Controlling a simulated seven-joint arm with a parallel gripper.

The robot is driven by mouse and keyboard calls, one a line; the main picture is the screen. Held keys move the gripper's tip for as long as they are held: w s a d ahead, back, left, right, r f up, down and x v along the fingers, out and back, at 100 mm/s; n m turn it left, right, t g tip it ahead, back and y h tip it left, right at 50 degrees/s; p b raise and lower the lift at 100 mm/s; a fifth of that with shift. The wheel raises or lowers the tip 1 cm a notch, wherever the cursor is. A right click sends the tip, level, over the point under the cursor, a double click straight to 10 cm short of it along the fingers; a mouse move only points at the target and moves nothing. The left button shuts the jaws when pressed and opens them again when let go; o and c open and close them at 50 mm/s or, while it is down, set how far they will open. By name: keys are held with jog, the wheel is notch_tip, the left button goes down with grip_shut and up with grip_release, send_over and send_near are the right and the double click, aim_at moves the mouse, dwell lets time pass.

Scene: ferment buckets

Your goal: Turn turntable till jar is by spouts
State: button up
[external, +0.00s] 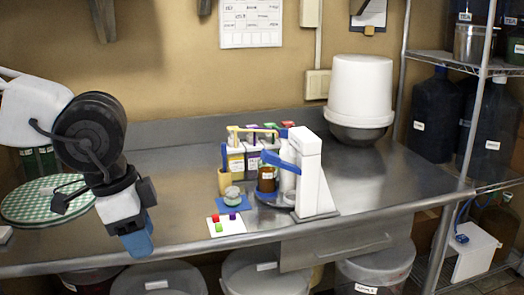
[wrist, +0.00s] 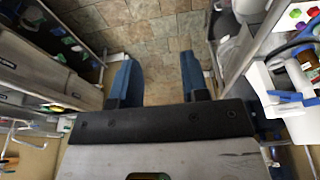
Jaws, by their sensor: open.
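A dark round turntable (external: 270,200) sits on the steel bench beside a white tower (external: 312,172) with a blue arm (external: 283,161). A brown jar (external: 267,180) with a pale label stands on the turntable, under the blue arm; it also shows at the right edge of the wrist view (wrist: 307,60). Coloured spouts (external: 256,129) top several labelled containers behind the jar. A small clear jar (external: 232,195) sits on a blue mat (external: 232,204), left of the turntable. My gripper (external: 138,243) is open and empty, left of these things; its blue fingers are apart in the wrist view (wrist: 156,82).
A white card (external: 227,230) with coloured blocks lies at the bench's front. A tan cup (external: 224,180) stands left of the containers. A green checked round mat (external: 40,205) lies at left. Lidded buckets (external: 254,272) are below the bench.

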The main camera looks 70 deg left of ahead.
jog(key=w+a+r+m, duration=0.1)
jog(key=w+a+r, duration=0.2)
jog(key=w+a, duration=0.45)
jog(key=w+a+r+m+g, duration=0.1)
jog(key=w+a+r+m, duration=0.2)
jog(key=w, duration=0.7)
jog(key=w+a+r, duration=0.3)
jog(key=w+a, duration=0.4)
jog(key=w, duration=0.2)
jog(key=w+a+f+m, duration=0.1)
jog(key=w+a, duration=0.4)
jog(key=a, duration=0.6)
jog(key=w+a+f+m+g, duration=0.1)
jog(key=w+a+f+m, duration=0.1)
jog(key=w+a, duration=0.4)
jog(key=w+a+f+m, duration=0.1)
jog(key=w+a, duration=0.4)
jog(key=a, duration=1.1)
jog(key=shift+w+f+m+g, duration=0.15)
jog(key=shift+w+f+m, duration=0.05)
jog(key=shift+f, duration=0.2)
jog(key=shift+w+f+m+g, duration=0.15)
jog(key=shift+f+m, duration=0.05)
jog(key=shift+f, duration=0.2)
jog(key=shift+d, duration=0.1)
jog(key=shift+f, duration=3.9)
